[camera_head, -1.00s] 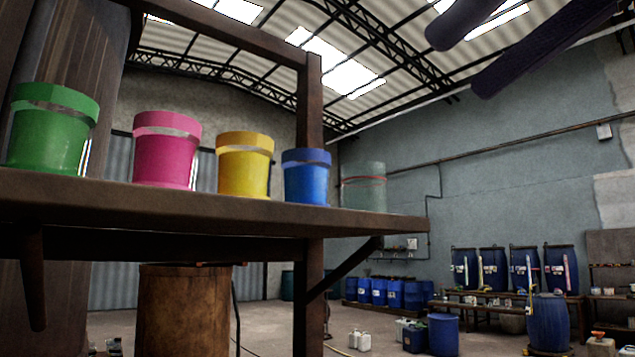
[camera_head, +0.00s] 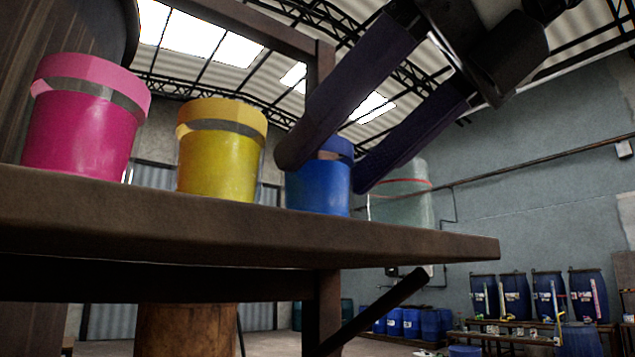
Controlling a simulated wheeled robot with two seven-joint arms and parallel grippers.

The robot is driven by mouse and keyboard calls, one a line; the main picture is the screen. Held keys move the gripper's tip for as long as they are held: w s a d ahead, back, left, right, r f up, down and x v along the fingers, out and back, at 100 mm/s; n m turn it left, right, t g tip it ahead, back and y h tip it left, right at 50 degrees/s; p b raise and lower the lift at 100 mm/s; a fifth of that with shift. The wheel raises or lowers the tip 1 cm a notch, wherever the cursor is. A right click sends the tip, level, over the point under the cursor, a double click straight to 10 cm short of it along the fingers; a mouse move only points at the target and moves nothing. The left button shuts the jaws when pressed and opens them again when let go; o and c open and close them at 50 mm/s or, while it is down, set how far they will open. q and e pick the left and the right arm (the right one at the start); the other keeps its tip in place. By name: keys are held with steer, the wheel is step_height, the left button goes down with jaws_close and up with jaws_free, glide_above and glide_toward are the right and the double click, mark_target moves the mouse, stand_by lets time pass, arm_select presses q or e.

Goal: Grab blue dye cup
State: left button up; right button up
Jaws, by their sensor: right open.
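The blue dye cup (camera_head: 318,188) stands upright on the wooden shelf (camera_head: 180,222), to the right of the yellow cup. My right gripper (camera_head: 325,165) reaches down from the upper right with its two dark fingers spread. One fingertip covers the cup's upper left side and the other is at its right edge. The cup's rim is partly hidden behind the fingers. I cannot tell whether they touch the cup. My left gripper is not in view.
The yellow cup (camera_head: 222,155) stands close left of the blue one, and a pink cup (camera_head: 85,122) is farther left. A pale translucent container (camera_head: 405,200) is behind to the right. The shelf's right end is bare.

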mark_target(317, 178)
steer(key=x, duration=0.4)
steer(key=shift+w, duration=0.2)
steer(key=shift+s+d+r, duration=0.1)
steer(key=shift+c, duration=0.7)
steer(key=c, duration=0.7)
steer(key=shift+c, duration=0.4)
steer(key=shift+r, duration=0.15)
